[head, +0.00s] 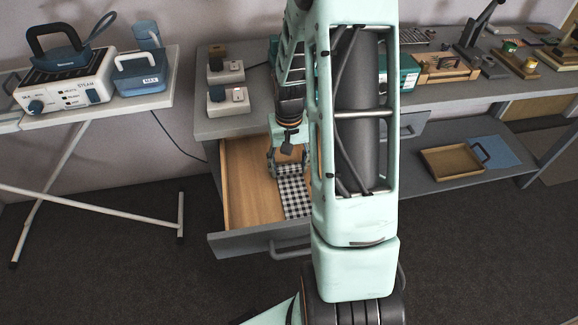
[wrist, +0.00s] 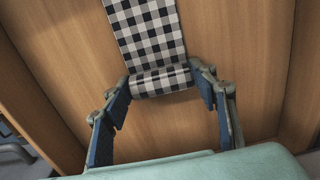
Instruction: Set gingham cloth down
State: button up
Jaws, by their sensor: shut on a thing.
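The black-and-white gingham cloth (head: 293,190) is inside the open drawer (head: 246,190), over its bare wooden floor. My gripper (head: 287,157) reaches down into the drawer at the cloth's far end. In the wrist view my gripper (wrist: 164,82) is shut on the folded edge of the cloth (wrist: 146,30), one blue-padded finger on each side. The rest of the cloth runs away from the fingers as a flat strip. My arm hides the right part of the drawer and may hide some of the cloth. I cannot tell whether the gripped edge touches the drawer floor.
The drawer's left half is empty. Its grey front (head: 255,243) stands out from the bench (head: 225,125). An ironing board (head: 90,115) with a steam station (head: 75,88) is at the left. A wooden tray (head: 451,163) lies on the lower shelf at right.

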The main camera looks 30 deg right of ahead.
jog(key=shift+f, duration=0.1)
jog(key=o, duration=1)
jog(key=shift+o, duration=0.2)
notch_tip(320, 180, up, 12)
jog(key=p, duration=0.2)
